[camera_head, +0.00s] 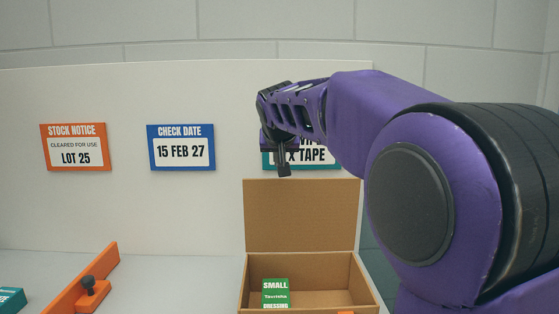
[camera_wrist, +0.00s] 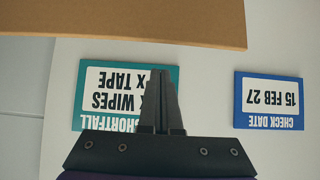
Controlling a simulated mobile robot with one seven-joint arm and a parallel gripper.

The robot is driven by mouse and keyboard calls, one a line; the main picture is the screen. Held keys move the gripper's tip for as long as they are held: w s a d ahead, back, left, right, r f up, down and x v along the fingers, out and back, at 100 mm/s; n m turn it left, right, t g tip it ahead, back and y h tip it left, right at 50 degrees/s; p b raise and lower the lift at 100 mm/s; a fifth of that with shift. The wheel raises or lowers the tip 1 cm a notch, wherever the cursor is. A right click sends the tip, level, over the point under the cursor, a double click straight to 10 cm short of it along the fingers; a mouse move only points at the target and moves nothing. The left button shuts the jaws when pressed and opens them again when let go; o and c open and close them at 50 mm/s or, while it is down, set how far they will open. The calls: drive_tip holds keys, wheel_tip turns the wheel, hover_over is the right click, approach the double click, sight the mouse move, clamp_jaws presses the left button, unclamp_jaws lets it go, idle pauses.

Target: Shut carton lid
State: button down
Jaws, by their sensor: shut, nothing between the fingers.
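The brown cardboard carton (camera_head: 247,297) stands at the lower middle of the head view, its near part cut off by the frame. Its lid (camera_head: 300,215) stands upright at the back, so the carton is open. A green box (camera_head: 275,291) labelled "SMALL ... DRESSING" is inside at the left. My gripper (camera_head: 285,170) is above the lid's top edge, pointing down, shut and empty. In the wrist view the gripper (camera_wrist: 161,85) shows shut fingers, and the lid (camera_wrist: 150,20) spans the top, apart from them.
A white back panel (camera_head: 120,220) carries a stock notice (camera_head: 73,148), a check date sign (camera_head: 181,148) and a teal shortfall sign (camera_head: 310,164) partly behind my gripper. An orange bar (camera_head: 85,285) with a black knob and a teal box (camera_head: 10,299) lie at left.

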drive_tip(key=x, duration=0.7)
drive_tip(key=s, duration=0.2)
drive_tip(key=s+b, duration=0.1)
drive_tip(key=s, duration=0.1)
drive_tip(key=shift+s+f, duration=0.1)
drive_tip(key=shift+f, duration=0.2)
